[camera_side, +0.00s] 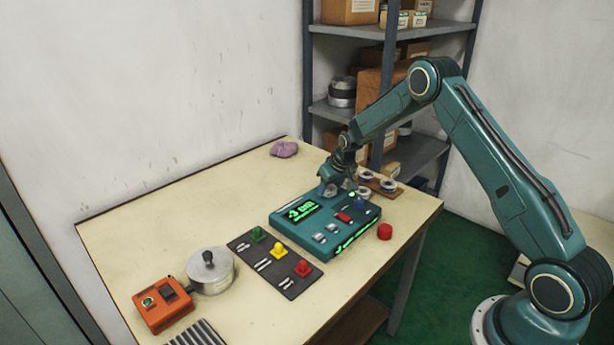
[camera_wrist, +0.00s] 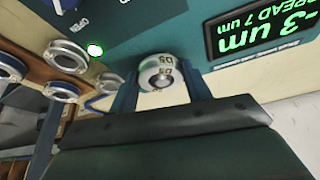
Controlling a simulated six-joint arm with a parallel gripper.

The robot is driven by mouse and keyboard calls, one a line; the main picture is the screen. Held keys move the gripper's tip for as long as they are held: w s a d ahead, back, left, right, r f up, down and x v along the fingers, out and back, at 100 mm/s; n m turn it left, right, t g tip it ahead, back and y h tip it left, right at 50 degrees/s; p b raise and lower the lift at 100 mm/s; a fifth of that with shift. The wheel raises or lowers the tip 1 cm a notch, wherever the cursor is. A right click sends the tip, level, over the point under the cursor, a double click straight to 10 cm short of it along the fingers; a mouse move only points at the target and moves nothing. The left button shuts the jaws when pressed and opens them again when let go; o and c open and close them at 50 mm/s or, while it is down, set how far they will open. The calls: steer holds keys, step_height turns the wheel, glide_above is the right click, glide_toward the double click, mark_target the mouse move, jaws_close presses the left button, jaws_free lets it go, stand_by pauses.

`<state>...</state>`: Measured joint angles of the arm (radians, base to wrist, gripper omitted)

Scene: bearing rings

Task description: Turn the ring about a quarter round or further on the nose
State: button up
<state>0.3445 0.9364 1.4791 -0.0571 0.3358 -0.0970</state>
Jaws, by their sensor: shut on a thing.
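The ring (camera_wrist: 153,63) is a pale metal band with dark markings, one reading like "05", in the wrist view. My gripper (camera_wrist: 162,76) is shut on it, with one teal finger on each side. A round grey piece with a dark middle shows inside the ring; I cannot tell how far the ring sits on the nose. The teal gauge (camera_side: 287,223) stands on the table, and my gripper (camera_side: 328,189) is down at its back edge in the side view. The gauge display (camera_wrist: 262,30) reads -3 um, spread 7 um. The held ring is hard to make out in the side view.
A green lamp (camera_wrist: 95,50) is lit beside the ring. Other rings (camera_wrist: 66,57) stand on a wooden rack at the left.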

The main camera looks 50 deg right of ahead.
steer(key=shift+s+d+m, duration=0.1)
steer(key=shift+d+m, duration=0.25)
steer(key=shift+m, duration=0.25)
steer(key=shift+c, duration=0.2)
steer(key=shift+a+f+m+h, duration=0.1)
steer(key=shift+m+h, duration=0.5)
steer(key=shift+m, duration=0.5)
steer(key=shift+s+f+g, duration=0.1)
steer(key=shift+s+g, duration=0.05)
steer(key=shift+g, duration=0.15)
steer(key=o, duration=1.3)
steer(key=shift+a, duration=0.15)
